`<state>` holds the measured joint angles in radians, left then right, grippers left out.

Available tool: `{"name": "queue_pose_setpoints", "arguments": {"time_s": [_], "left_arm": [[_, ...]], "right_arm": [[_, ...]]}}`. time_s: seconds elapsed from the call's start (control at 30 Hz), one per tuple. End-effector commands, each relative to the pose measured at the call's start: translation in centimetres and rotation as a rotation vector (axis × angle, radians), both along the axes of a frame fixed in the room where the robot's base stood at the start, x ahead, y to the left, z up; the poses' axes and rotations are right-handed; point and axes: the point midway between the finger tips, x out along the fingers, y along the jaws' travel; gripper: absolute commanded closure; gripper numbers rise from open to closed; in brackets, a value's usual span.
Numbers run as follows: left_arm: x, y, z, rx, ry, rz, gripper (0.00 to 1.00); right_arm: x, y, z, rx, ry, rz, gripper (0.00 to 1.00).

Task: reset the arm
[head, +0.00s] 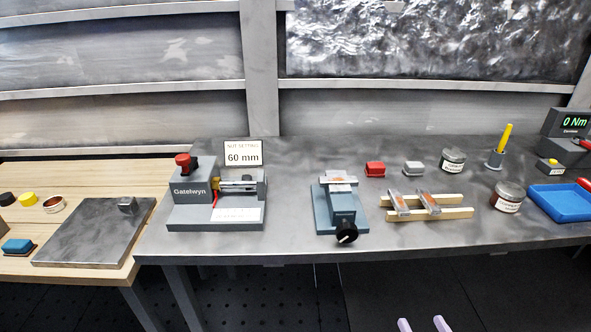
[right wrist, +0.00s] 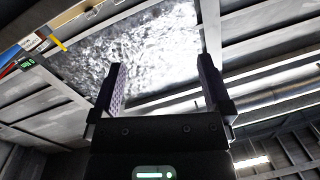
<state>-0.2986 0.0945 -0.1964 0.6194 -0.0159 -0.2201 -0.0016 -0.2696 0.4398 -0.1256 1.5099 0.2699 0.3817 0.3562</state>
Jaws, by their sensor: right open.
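My right gripper (head: 424,325) shows at the bottom edge of the head view, below the front edge of the grey bench. Only its two pale fingertips are visible there, apart from each other. In the right wrist view its two dark fingers (right wrist: 160,92) stand wide apart with nothing between them, and the wall and roof lie behind. The gripper is away from every object on the bench. My left gripper is not in the head view.
The grey bench (head: 290,240) carries a Gatelwyn machine (head: 190,190), a blue vise (head: 340,207), wooden rails (head: 455,213) with metal pieces, jars and a blue tray (head: 562,203). A wooden table (head: 85,172) with a steel plate (head: 95,232) stands left. Space before the bench is clear.

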Motion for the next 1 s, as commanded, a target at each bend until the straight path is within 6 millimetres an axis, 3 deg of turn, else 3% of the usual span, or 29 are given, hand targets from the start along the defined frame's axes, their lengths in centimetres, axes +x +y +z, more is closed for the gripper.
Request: {"name": "queue_pose_setpoints", "arguments": {"time_s": [0.13,0.27,0.43,0.57,0.67,0.7,0.77,0.8,0.9,1.0], "left_arm": [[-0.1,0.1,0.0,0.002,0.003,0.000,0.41],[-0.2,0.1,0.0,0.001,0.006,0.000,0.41],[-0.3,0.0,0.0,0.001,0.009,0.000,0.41],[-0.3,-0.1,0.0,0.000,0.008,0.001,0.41],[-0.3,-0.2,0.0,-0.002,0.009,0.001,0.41],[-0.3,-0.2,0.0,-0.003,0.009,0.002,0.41],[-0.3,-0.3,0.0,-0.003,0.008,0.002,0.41],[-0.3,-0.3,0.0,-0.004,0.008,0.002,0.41],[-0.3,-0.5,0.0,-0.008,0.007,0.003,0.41],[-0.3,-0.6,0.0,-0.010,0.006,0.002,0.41]], "right_arm": [[0.4,-4.0,1.1,-0.181,0.014,0.050,0.00],[-1.7,-6.4,-4.6,-0.297,0.209,0.004,0.00],[-6.5,-10.8,-11.7,-0.487,0.505,-0.034,0.00],[-13.1,-15.2,-17.0,-0.665,0.804,-0.047,0.00],[-20.4,-19.1,-20.1,-0.820,1.087,-0.035,0.00],[-23.7,-20.7,-20.8,-0.881,1.210,-0.024,0.00],[-29.0,-23.0,-21.2,-0.971,1.397,0.001,0.00],[-31.1,-21.9,-22.1,-0.968,1.466,0.030,0.00],[-31.9,-11.9,-26.1,-0.777,1.445,0.106,0.00],[-32.6,-2.9,-28.2,-0.616,1.437,0.172,0.00]]}}
